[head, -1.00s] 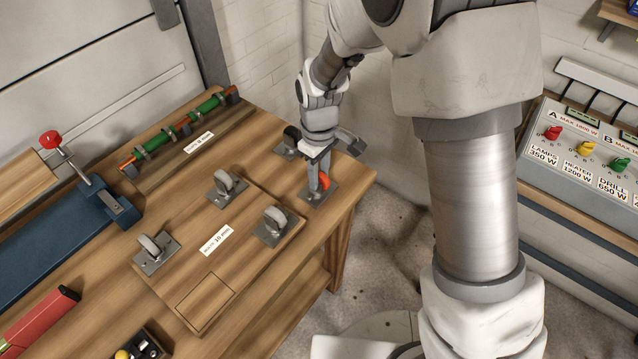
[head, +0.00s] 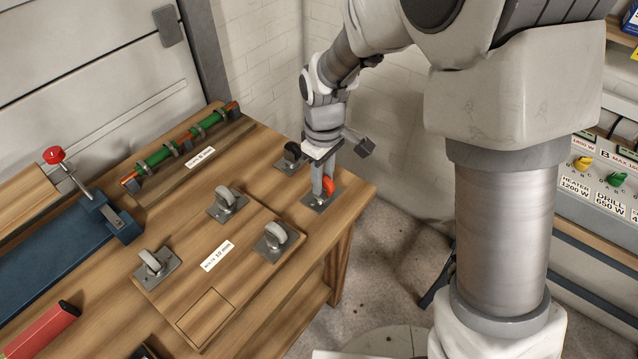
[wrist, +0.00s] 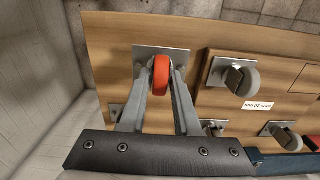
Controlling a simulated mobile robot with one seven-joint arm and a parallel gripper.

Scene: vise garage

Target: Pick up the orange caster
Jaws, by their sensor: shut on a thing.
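The orange caster (head: 328,185) has an orange wheel and a grey metal plate. It is at the far right corner of the wooden bench. It also shows in the wrist view (wrist: 161,74), upper middle, with its plate behind the wheel. My gripper (head: 322,188) points down at it from above. In the wrist view its two fingers (wrist: 160,82) stand on either side of the orange wheel, shut on the caster. The plate looks to be at or very near the bench top; I cannot tell whether there is a gap.
A black-wheeled caster (head: 291,153) stands close behind my gripper. Several grey-wheeled casters, one of them at the board's right edge (head: 276,237), sit on a raised board (head: 190,270). A green-and-orange bar (head: 185,145) lies at the back. A blue vise (head: 60,240) is at left.

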